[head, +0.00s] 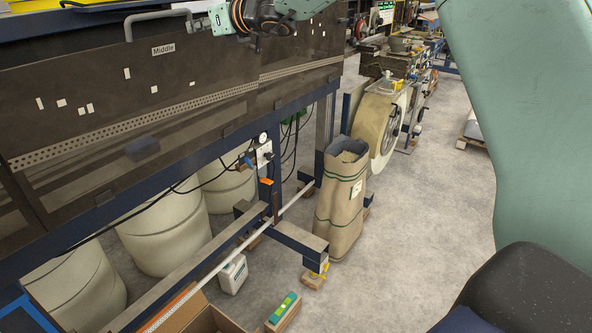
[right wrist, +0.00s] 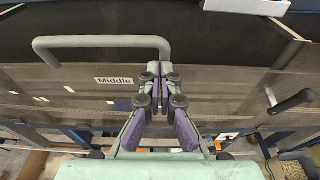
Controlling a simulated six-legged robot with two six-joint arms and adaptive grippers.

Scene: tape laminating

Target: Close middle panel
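The middle panel (head: 105,85) is a dark see-through panel with a "Middle" label, along the upper left of the head view. It also shows in the right wrist view (right wrist: 75,84). Its grey bar handle (head: 155,16) stands above the label and shows in the wrist view (right wrist: 100,43). My right gripper (head: 197,23) is at the handle's right end, and its fingertips (right wrist: 164,71) are together there. They overlap the handle's right foot; I cannot tell whether they touch it or grip it. My left gripper is out of view.
Another dark panel adjoins on the right, with a dark handle (right wrist: 292,101) in the wrist view. Below the machine are pale drums (head: 165,235) and blue frame beams. A tall paper sack (head: 341,205) stands to the right. Grey floor (head: 425,235) is open further right.

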